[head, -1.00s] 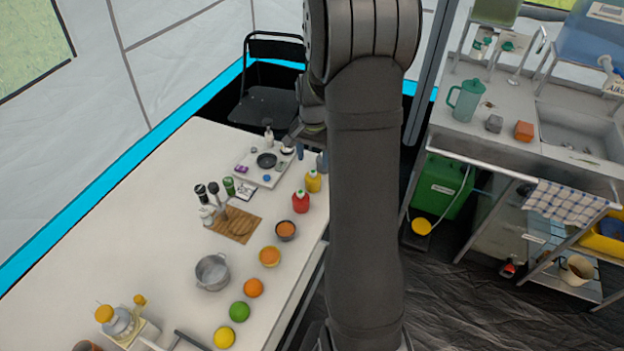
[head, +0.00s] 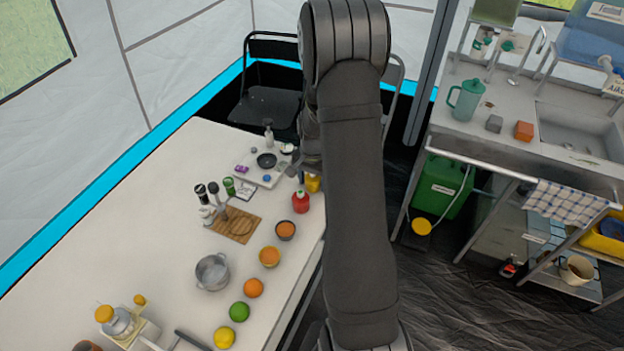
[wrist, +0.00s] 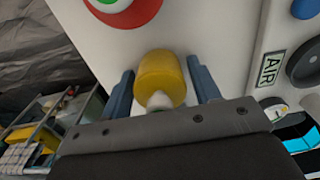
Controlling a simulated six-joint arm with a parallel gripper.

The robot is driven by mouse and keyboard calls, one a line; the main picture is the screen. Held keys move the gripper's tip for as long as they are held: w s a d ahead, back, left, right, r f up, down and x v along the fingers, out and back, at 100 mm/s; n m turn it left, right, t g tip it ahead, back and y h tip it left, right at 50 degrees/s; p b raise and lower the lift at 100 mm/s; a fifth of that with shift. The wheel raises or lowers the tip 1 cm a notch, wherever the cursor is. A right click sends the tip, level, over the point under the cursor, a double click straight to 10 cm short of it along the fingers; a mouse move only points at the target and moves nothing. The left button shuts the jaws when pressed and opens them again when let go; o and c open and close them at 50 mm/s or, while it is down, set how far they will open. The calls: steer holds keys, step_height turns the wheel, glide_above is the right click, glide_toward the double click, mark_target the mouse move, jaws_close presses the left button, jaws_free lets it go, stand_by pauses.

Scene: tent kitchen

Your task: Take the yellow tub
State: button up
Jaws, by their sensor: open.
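The yellow tub (head: 313,184) stands near the right edge of the white table, partly hidden by my gripper and arm in the head view. In the wrist view the yellow tub (wrist: 160,73) lies between the two blue fingers of my gripper (wrist: 161,80), with a pale part on its near side. My gripper is open, one finger on each side of the tub, and gaps show between tub and fingers. In the head view my gripper (head: 307,168) is mostly hidden behind my arm.
A pale tray or panel (head: 252,174) with small items lies on the other side. Bowls and fruit line the table's right edge nearer me.

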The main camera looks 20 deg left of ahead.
steer(key=shift+c, duration=0.5)
steer(key=c, duration=0.4)
steer(key=shift+r, duration=4.5)
steer(key=shift+c, duration=0.2)
